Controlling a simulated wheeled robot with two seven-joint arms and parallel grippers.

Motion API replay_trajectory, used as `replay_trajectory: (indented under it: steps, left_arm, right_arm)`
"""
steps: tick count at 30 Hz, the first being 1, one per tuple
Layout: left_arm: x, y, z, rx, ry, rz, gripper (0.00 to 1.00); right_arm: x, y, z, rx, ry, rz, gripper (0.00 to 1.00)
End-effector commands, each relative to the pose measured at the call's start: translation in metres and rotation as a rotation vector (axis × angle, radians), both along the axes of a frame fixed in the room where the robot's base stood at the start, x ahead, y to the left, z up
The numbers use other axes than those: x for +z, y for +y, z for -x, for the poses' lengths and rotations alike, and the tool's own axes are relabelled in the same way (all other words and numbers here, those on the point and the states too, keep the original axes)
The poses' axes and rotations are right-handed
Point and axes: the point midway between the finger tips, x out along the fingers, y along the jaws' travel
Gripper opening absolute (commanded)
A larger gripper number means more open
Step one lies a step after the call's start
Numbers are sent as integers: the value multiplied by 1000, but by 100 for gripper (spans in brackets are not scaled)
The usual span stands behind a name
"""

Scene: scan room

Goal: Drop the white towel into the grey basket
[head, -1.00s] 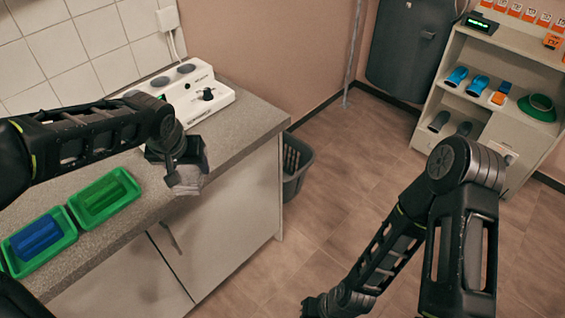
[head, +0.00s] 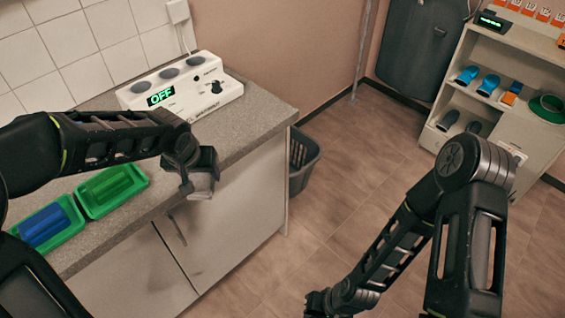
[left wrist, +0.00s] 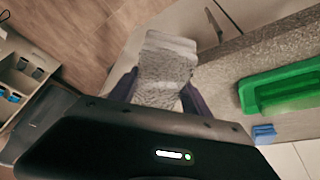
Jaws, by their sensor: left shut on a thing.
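The white towel (left wrist: 165,68) hangs between the fingers of my left gripper in the left wrist view. In the head view my left gripper (head: 190,185) is shut on the towel (head: 202,184), by the counter's front edge. The grey basket (head: 302,160) stands on the floor against the right end of the counter, partly hidden by it. The gripper is left of the basket and apart from it. My right gripper (head: 325,303) is low at the bottom of the head view; its fingers are too unclear to judge.
The counter (head: 260,118) holds a white device reading OFF (head: 190,92) and green trays (head: 110,190), one with a blue object (head: 40,226). A shelf unit (head: 490,90) stands at the right, a dark bin (head: 420,50) at the back. The floor between is clear.

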Motion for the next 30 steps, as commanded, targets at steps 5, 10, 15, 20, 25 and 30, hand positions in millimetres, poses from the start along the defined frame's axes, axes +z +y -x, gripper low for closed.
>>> replay_trajectory:
  steps: [5, 10, 15, 20, 25, 30]
  left_arm:
    - [0, 0, 0, 0, 0, 0, 18]
    - [0, 0, 0, 0, 0, 0, 18]
    - [2, 0, 0, 0, -1, 0, 18]
    - [31, 0, -4, 1, -8, -3, 18]
    - [52, 0, -3, -1, -1, 0, 18]
    - [51, 0, -3, -1, 0, 0, 18]
  right_arm:
    - [0, 0, 0, 0, 0, 0, 0]
    - [0, 0, 0, 0, 0, 0, 0]
    - [0, 0, 0, 0, 0, 0, 0]
    - [0, 0, 0, 0, 0, 0, 0]
    - [0, 0, 0, 0, 0, 0, 0]
    - [0, 0, 0, 0, 0, 0, 0]
